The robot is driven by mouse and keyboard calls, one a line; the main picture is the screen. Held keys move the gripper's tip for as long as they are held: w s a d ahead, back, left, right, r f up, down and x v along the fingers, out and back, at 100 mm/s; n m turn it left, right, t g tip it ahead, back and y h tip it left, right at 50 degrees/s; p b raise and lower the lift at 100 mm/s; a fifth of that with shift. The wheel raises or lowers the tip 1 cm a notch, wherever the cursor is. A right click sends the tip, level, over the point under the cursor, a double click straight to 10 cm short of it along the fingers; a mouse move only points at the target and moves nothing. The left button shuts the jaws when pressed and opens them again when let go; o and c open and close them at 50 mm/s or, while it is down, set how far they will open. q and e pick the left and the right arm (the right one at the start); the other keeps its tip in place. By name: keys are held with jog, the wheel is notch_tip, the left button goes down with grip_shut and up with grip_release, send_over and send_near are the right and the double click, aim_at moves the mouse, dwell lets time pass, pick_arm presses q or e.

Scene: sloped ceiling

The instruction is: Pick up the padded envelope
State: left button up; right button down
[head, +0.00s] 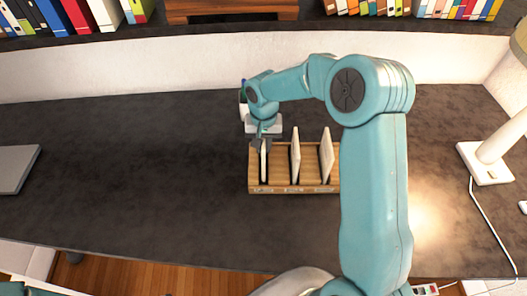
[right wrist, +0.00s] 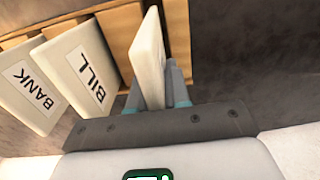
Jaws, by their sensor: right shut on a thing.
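A wooden sorter rack (head: 280,188) on the dark desk holds cream-white envelopes upright in its slots. My right gripper (head: 262,146) reaches down over the leftmost slot and is shut on the thick envelope (head: 264,168) there. In the right wrist view the fingers are on both sides of this envelope (right wrist: 151,58), seen nearly edge-on, still between the rack's dividers. No label shows on it, so I cannot read whether it is the padded one. Two other envelopes are marked BILL (right wrist: 82,66) and BANK (right wrist: 34,88). My left gripper is not in view.
A white lamp base (head: 485,163) with a cord stands at the right. A grey flat object (head: 15,168) lies at the left edge. A bookshelf (head: 240,28) runs along the back. The desk left of the rack is clear.

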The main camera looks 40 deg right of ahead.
notch_tip(320, 180, up, 16)
jog(key=b, duration=0.1)
jog(key=shift+r, duration=0.15)
